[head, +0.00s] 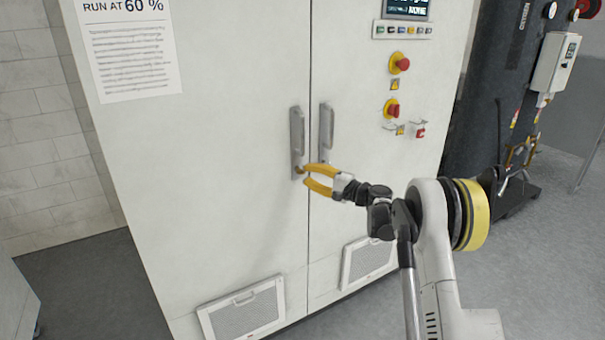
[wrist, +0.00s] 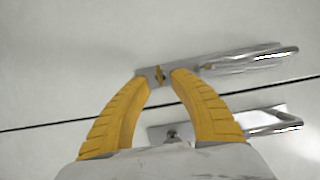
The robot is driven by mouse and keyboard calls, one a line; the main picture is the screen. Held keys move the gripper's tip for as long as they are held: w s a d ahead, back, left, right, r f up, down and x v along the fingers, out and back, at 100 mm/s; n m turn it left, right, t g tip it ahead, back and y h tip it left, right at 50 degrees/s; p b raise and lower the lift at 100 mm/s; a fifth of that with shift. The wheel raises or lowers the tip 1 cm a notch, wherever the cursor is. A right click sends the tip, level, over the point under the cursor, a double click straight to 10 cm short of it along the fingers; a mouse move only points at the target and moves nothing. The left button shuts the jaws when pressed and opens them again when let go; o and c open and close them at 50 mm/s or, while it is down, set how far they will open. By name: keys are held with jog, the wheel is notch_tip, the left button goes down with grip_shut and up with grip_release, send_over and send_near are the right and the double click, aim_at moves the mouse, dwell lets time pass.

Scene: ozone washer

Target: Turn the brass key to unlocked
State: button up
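The small brass key (wrist: 159,75) sits in the lower end of the left door's handle plate (head: 297,150), which also shows in the wrist view (wrist: 215,67). My yellow-fingered gripper (head: 306,175) is at that lower end, in front of the cabinet. In the wrist view my gripper (wrist: 160,76) is open, with one fingertip on each side of the key and a visible gap on both sides. In the head view the key is too small and too close to the fingers to make out clearly. Which way it is turned is hard to tell.
The right door's handle (head: 326,130) is close beside, across the door seam. Red emergency knobs (head: 400,64) and a red switch (head: 392,109) are higher on the right door. Vent grilles (head: 368,262) are low on the doors. A dark tank stands at the right.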

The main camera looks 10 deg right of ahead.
jog(key=v, duration=0.9)
jog(key=s+a+r+n+g+h, duration=0.2)
jog(key=s+a+r+g, duration=0.15)
jog(key=s+a, duration=0.4)
jog(key=s+a+r+n+g+h, duration=0.2)
jog(key=s+a+r+n, duration=0.15)
jog(key=s, duration=0.65)
jog(key=s+d+f+n+h, duration=0.1)
jog(key=s+f+n+h, duration=0.1)
jog(key=s, duration=1.2)
jog(key=s+d+f+n+g+h, duration=0.1)
jog(key=s+h, duration=0.4)
jog(key=s, duration=0.8)
notch_tip(320, 180, down, 3)
jog(key=shift+s+d+r+n+h, duration=0.1)
jog(key=shift+s+d+n+h, duration=0.3)
jog(key=shift+n, duration=0.35)
jog(key=shift+d, duration=0.1)
